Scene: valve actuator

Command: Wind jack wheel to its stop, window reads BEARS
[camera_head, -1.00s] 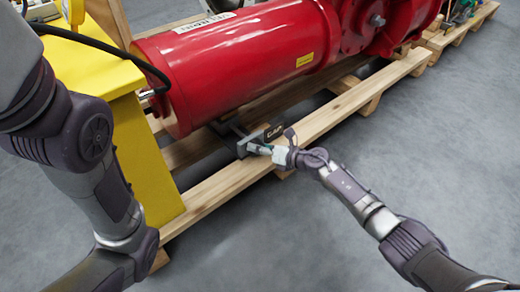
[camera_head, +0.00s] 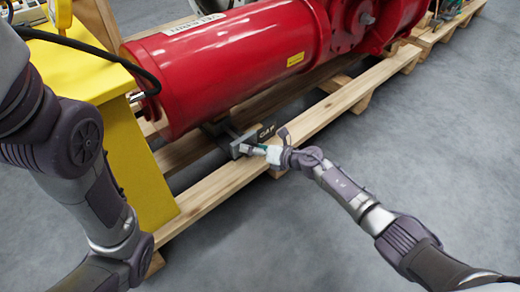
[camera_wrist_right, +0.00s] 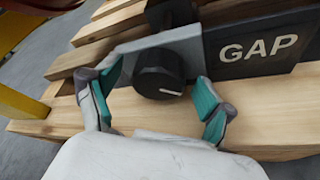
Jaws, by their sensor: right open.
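The jack wheel is a black round knob (camera_wrist_right: 158,83) with a white index line, on a grey bracket (camera_wrist_right: 190,50) in the right wrist view. Beside it a dark window plate (camera_wrist_right: 260,45) reads GAP; the plate also shows small in the head view (camera_head: 266,132). My right gripper (camera_wrist_right: 155,92) is open, with its teal-padded fingers on either side of the knob and a visible gap to each. In the head view my right gripper (camera_head: 262,152) is at the bracket. My left arm is at the left, but its gripper is out of view.
A red actuator cylinder (camera_head: 235,70) lies on a wooden pallet (camera_head: 225,185) just behind the bracket. A yellow stand (camera_head: 140,150) with a black cable is at the left.

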